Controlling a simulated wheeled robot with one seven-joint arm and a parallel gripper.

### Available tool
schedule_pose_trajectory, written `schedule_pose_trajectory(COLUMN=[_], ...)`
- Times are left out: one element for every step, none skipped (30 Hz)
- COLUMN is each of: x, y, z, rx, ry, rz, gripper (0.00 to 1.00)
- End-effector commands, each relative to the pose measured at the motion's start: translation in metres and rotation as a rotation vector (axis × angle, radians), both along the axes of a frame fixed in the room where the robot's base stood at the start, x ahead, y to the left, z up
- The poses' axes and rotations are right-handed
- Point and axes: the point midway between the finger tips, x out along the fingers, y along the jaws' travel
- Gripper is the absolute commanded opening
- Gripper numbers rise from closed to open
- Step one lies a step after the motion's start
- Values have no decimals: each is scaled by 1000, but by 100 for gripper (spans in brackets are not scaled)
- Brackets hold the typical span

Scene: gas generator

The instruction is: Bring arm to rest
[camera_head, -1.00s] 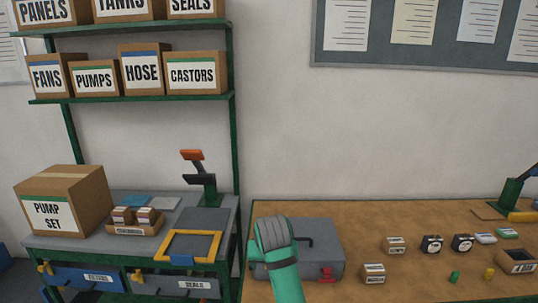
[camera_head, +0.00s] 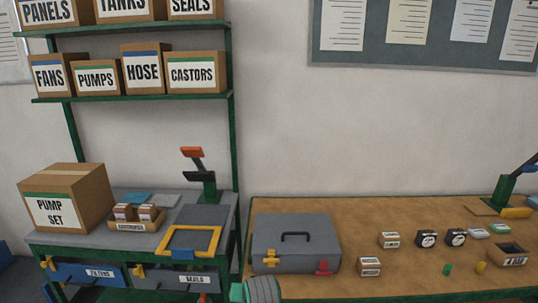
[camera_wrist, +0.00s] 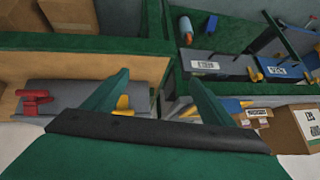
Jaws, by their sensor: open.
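My gripper (camera_wrist: 159,78) is open in the wrist view, its two green fingers spread apart with nothing held between them. In the head view only a grey and teal part of my arm shows at the bottom edge, just below the grey case; the fingers cannot be made out there. The closed grey case (camera_head: 296,240), with a black handle, a yellow latch and a red latch, lies on the left of the wooden bench (camera_head: 370,215). It also shows at the left of the wrist view (camera_wrist: 75,96), partly hidden by my gripper.
A grey workbench (camera_head: 75,243) at left carries a PUMP SET box (camera_head: 65,198), a small tray of cartons (camera_head: 137,222), a yellow-framed tray (camera_head: 190,240) and a green stand (camera_head: 207,180). Drawers (camera_head: 95,273) are below. Small boxes and gauges (camera_head: 426,239) are on the right.

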Motion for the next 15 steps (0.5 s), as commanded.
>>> schedule_pose_trajectory(x=[-9, -13, -20, -24, -29, -36, -42, -47, -56, -62, -68, -77, -84, -91, -101], y=[3, 4, 8, 11, 13, 17, 20, 23, 26, 29, 31, 33, 34, 35, 36], z=[-19, -27, -37, -44, -51, -60, -67, -74, -82, -88, -94, -101, -106, -111, -118], rx=[24, 36, 52, 64, 75, 89, 98, 106, 118, 126, 134, 143, 149, 154, 160], ry=[-11, -23, -38, -49, -61, -77, -88, -100, -116, -127, -138, -152, -163, -175, -189], rz=[-6, -10, -13, -16, -19, -23, -25, -27, -31, -34, -39, -45, -50, -54, -62], gripper=[77, 77, 77, 77, 77, 77, 77, 77, 77, 77, 77, 77, 77, 77, 77])
